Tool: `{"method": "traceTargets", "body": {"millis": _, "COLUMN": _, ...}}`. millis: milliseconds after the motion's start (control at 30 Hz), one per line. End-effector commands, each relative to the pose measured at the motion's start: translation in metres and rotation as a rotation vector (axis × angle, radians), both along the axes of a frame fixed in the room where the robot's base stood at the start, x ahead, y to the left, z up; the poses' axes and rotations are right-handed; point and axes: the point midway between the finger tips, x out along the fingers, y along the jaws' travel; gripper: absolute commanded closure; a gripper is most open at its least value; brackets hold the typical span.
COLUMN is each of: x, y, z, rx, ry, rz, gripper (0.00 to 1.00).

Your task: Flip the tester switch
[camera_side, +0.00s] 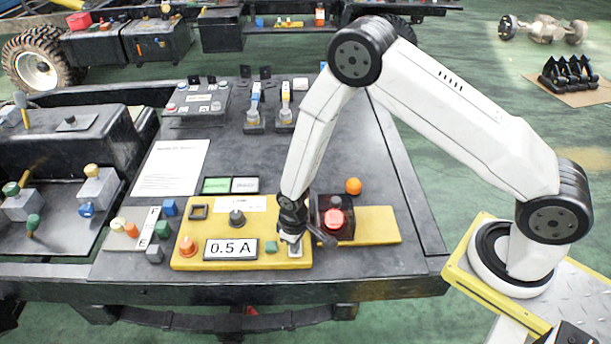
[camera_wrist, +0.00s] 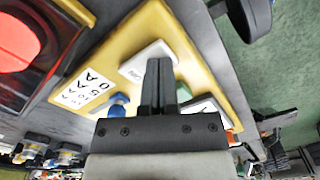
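The tester is a yellow box (camera_side: 190,225) on the dark bench, with a display (camera_side: 231,249) reading "0.5 A", a dark knob (camera_side: 237,218) and an orange knob (camera_side: 187,246). A white plate (camera_side: 295,251) sits at its right front corner; it also shows in the wrist view (camera_wrist: 140,65). My gripper (camera_side: 292,236) points down right over this plate. In the wrist view my fingers (camera_wrist: 158,75) are together, with no gap visible, in front of the plate. They hide any switch lever there, and I cannot tell whether they touch it.
A red button (camera_side: 335,219) in a dark housing stands close to the right of my gripper, on a yellow base (camera_side: 375,226). An orange ball (camera_side: 353,186) is behind it. A green button (camera_side: 271,247) is just left of the plate. A paper sheet (camera_side: 172,167) lies at left.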

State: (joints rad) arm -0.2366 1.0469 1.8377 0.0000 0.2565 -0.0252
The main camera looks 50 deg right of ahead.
Motion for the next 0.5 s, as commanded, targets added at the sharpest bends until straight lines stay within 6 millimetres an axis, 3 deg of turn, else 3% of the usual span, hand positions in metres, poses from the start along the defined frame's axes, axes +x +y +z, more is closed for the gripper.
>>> {"method": "traceTargets", "body": {"millis": 500, "x": 0.0003, "y": 0.0000, "z": 0.0068, "rx": 0.000, "ry": -0.001, "rz": 0.000, "gripper": 1.00}}
